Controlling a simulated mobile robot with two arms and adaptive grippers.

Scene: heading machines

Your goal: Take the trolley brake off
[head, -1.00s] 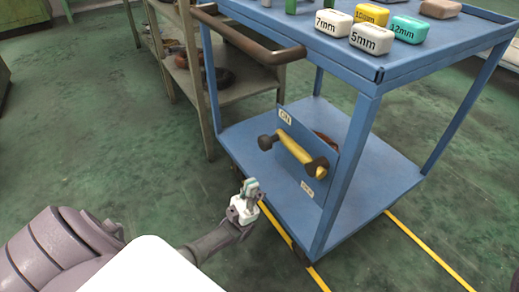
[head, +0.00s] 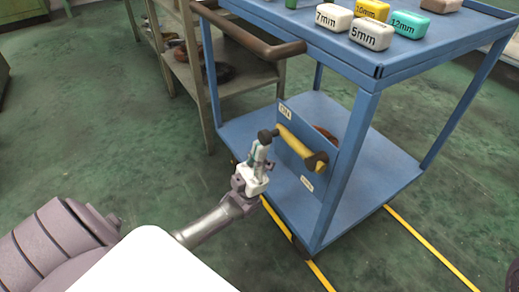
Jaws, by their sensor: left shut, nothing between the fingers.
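The blue trolley (head: 362,192) stands in front of me. A blue upright panel on its lower shelf carries the brake lever (head: 296,146), a yellow bar with a dark knob at its upper left end and a dark hub at its lower right end. A small label (head: 285,111) sits above the lever and another (head: 307,184) below it; I cannot read them surely. My left gripper (head: 261,147) is shut and empty, its fingertips right by the dark knob. I cannot tell whether they touch it. My right gripper is out of view.
The trolley's brown push handle (head: 250,40) juts out above my left gripper. Marked blocks, such as the white 5mm block (head: 372,34), stand on the trolley top. A shelf rack (head: 225,88) stands behind. The green floor at left is clear.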

